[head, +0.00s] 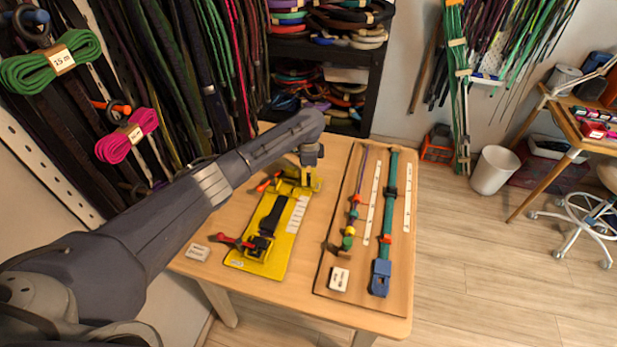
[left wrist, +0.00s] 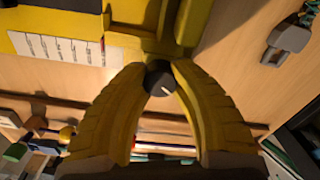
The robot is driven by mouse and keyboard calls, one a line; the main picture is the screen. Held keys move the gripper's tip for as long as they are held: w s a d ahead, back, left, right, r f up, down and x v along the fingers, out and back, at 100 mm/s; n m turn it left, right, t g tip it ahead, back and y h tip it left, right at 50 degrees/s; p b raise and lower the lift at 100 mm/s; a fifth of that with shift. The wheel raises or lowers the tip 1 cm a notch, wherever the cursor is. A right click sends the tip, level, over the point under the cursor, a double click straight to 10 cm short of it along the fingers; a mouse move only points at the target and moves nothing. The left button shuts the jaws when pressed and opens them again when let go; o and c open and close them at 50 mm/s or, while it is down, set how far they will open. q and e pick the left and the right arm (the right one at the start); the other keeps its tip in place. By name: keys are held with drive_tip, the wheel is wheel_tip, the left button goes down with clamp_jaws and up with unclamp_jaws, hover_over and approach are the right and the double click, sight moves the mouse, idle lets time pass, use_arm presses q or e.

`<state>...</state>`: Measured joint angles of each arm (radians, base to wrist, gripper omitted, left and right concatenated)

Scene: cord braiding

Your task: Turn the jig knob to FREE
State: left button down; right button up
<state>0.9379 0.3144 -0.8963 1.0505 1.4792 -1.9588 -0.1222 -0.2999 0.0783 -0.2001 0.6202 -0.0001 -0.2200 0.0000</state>
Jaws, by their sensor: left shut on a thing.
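The yellow jig (head: 268,232) lies on the left part of the wooden table, with a black strap or cord section along its middle and red-handled clamps. My left gripper (head: 312,180) is at the jig's far right end. In the left wrist view its yellow fingers (left wrist: 160,72) close on the dark round knob (left wrist: 159,82), one finger on each side. The knob has a short white mark; I cannot read any FREE label or tell the setting. The jig's yellow body (left wrist: 60,5) is at the top of that view. In the head view the knob is hidden. My right gripper is not seen.
A brown board (head: 335,255) with cords, beads and a blue clip (head: 380,278) lies right of the jig. A white card (head: 198,252) lies at the table's left. A grey clamp-like piece (left wrist: 288,40) is near the gripper. Cord racks stand behind.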

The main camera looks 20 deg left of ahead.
use_arm(q)
drive_tip(key=shift+n, duration=1.8)
drive_tip(key=shift+d, duration=0.1)
drive_tip(key=c, duration=1)
unclamp_jaws()
